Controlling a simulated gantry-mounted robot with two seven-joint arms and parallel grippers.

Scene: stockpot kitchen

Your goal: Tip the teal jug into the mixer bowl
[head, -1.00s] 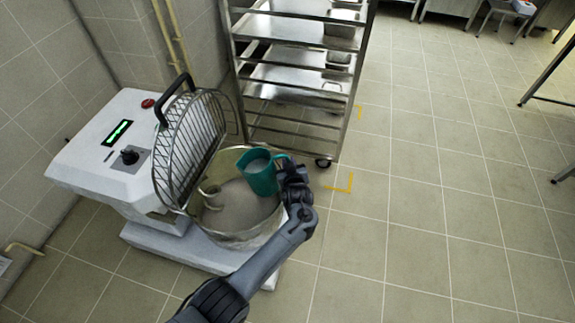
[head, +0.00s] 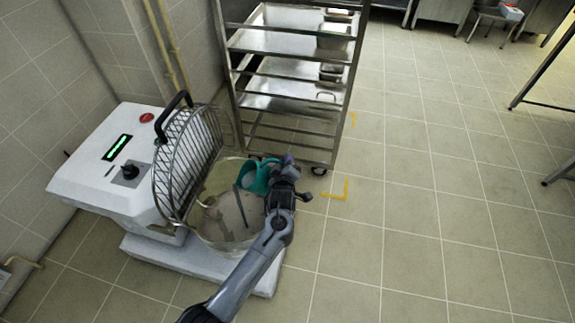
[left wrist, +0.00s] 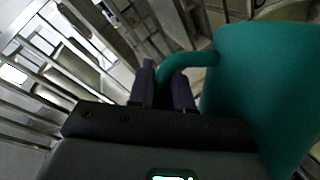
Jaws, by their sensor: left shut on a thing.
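The teal jug (head: 259,177) is tilted over the mixer bowl (head: 249,232), its mouth toward the left. A thin grey streak (head: 241,207) runs from the jug's mouth down into the bowl and looks like pouring contents. Grey material lies in the bowl around the mixing hook. My left gripper (head: 281,172) is shut on the jug's handle, at the bowl's right rim. In the left wrist view, the fingers (left wrist: 164,88) close around the teal handle, and the jug body (left wrist: 262,85) fills the right side. My right gripper is not in view.
The mixer's wire guard (head: 180,165) stands raised left of the bowl, by the white mixer body (head: 90,175). A steel rack (head: 290,85) stands close behind the bowl. The tiled floor (head: 430,240) to the right is clear.

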